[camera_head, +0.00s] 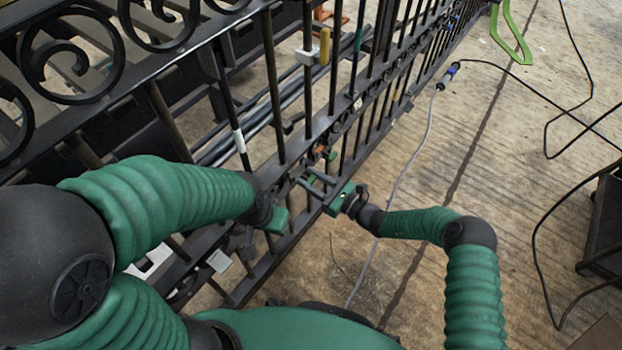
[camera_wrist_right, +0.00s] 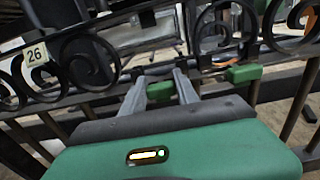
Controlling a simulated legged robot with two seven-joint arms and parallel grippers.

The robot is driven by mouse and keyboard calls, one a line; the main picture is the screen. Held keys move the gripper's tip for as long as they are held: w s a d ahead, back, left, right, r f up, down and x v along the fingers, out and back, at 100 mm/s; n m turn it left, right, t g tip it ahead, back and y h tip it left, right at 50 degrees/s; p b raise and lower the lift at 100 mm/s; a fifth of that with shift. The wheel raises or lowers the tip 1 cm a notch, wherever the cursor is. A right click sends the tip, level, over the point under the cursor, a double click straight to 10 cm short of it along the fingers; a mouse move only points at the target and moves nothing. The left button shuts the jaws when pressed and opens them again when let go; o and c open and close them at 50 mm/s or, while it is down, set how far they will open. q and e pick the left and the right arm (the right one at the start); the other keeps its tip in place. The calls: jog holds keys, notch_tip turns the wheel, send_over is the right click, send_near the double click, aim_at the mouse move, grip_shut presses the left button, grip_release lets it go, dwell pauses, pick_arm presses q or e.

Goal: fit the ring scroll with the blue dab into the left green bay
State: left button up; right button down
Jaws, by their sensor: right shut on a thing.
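My right gripper (camera_head: 316,184) is at the gate. In the wrist view its two grey fingers (camera_wrist_right: 160,76) are shut on a dark iron piece that I cannot clearly make out. A green block (camera_wrist_right: 160,92) shows between the fingers, and another green block (camera_wrist_right: 243,73) is to their right; I cannot tell which is the left green bay. Iron scrolls (camera_wrist_right: 90,62) show left of the fingers and further scrolls (camera_wrist_right: 226,32) show to the right. I see no blue dab for certain. My left gripper (camera_head: 278,220) is beside the gate, its fingers hidden.
The dark iron gate (camera_head: 275,85) runs diagonally, with large scrolls (camera_head: 70,65) at upper left. A white tag reading 26 (camera_wrist_right: 36,55) is at left in the wrist view. A cable (camera_head: 400,180) lies on the floor.

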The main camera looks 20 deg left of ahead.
aim_at(314, 181)
dwell(0.8)
jog(key=p+v, duration=0.3)
jog(key=v, duration=0.2)
jog(key=shift+d, duration=0.2)
jog(key=c, duration=0.9)
grip_release()
